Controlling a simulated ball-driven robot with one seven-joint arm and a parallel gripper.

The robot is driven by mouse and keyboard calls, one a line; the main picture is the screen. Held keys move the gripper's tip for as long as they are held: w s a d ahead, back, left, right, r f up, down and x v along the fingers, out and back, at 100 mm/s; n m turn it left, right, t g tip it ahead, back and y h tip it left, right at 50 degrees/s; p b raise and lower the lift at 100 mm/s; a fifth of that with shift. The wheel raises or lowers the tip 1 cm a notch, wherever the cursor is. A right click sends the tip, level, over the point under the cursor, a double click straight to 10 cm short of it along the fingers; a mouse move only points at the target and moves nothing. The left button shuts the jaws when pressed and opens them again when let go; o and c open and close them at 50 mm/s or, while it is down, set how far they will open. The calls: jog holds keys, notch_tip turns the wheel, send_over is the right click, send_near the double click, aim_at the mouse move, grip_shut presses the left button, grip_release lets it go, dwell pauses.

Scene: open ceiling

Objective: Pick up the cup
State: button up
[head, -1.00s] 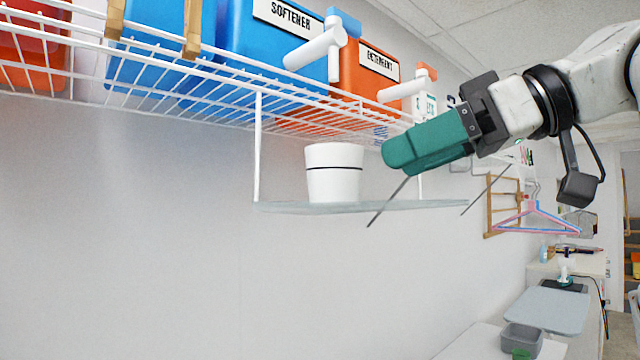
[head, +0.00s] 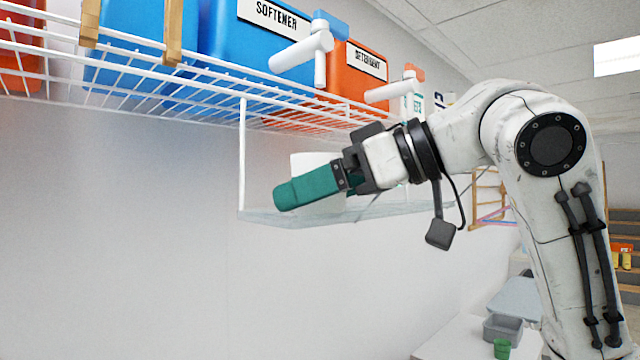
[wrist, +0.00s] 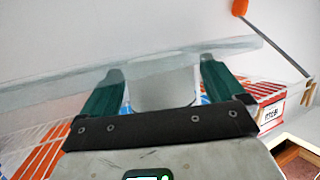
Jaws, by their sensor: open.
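The white cup (head: 307,160) stands on the clear hanging shelf (head: 262,216). In the head view most of it is hidden behind my gripper (head: 290,196), whose green fingers point left, across the front of the cup. In the wrist view the cup (wrist: 163,82) shows between the two green fingers of my gripper (wrist: 161,72). The fingers are apart, with some space on both sides of the cup. I cannot tell exactly how deep the cup is between them.
A white wire rack (head: 200,100) runs just above, holding a blue softener container (head: 225,40) and an orange detergent container (head: 355,80). A grey bin (head: 500,327) and a green container (head: 502,348) are at the lower right. The wall below the shelf is clear.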

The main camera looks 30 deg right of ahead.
jog(key=shift+c, duration=0.4)
jog(key=c, duration=0.9)
jog(key=shift+c, duration=0.2)
jog(key=shift+r, duration=0.2)
